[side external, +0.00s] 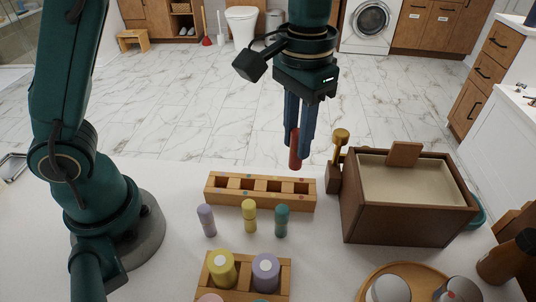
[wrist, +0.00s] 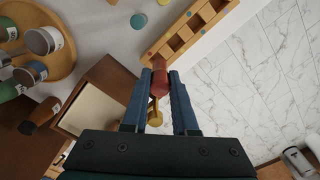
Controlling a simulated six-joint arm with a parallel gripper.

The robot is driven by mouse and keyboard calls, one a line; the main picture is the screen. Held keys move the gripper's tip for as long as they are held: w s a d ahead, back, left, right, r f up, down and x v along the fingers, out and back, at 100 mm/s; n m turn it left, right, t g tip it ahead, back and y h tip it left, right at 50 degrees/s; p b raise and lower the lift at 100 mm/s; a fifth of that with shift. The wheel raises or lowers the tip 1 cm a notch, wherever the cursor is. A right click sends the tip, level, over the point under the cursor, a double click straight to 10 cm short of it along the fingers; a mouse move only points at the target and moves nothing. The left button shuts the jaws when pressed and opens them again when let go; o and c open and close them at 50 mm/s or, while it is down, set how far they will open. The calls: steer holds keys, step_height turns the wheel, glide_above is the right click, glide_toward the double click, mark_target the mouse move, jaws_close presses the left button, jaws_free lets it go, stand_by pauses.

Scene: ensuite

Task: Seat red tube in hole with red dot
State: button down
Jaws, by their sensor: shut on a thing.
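The red tube (side external: 295,152) is held upright between the fingers of my gripper (side external: 300,138), its lower end in the air. It also shows in the wrist view (wrist: 158,82) between the two blue fingers. The wooden rack (side external: 260,205) with a row of square holes and small coloured dots stands on the white table; a reddish dot (side external: 302,181) shows near its right end. In the side view the tube hangs above and behind that right end, apart from the rack. Purple (side external: 206,220), yellow (side external: 249,216) and teal (side external: 282,220) tubes stand in front of the rack.
A brown box (side external: 400,215) with a gold-topped post (side external: 340,140) beside it stands close right of the rack. A low wooden holder (side external: 284,275) with larger yellow and purple cylinders is in front. A round tray (side external: 365,280) with jars and a brown bottle (side external: 505,258) are at right.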

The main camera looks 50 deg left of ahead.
steer(key=a+r, duration=0.2)
steer(key=a, duration=0.9)
steer(key=shift+m, duration=0.4)
steer(key=shift+w+d+f, duration=0.3)
steer(key=shift+d+f, duration=1.55)
steer(key=shift+d, duration=0.1)
steer(key=shift+w+d+f, duration=0.25)
steer(key=shift+d+f, duration=1.65)
steer(key=shift+w+d+f, duration=0.3)
steer(key=shift+d+f, duration=1.55)
steer(key=shift+d, duration=0.1)
steer(key=shift+f, duration=0.1)
steer(key=c, duration=0.7)
jaws_free()
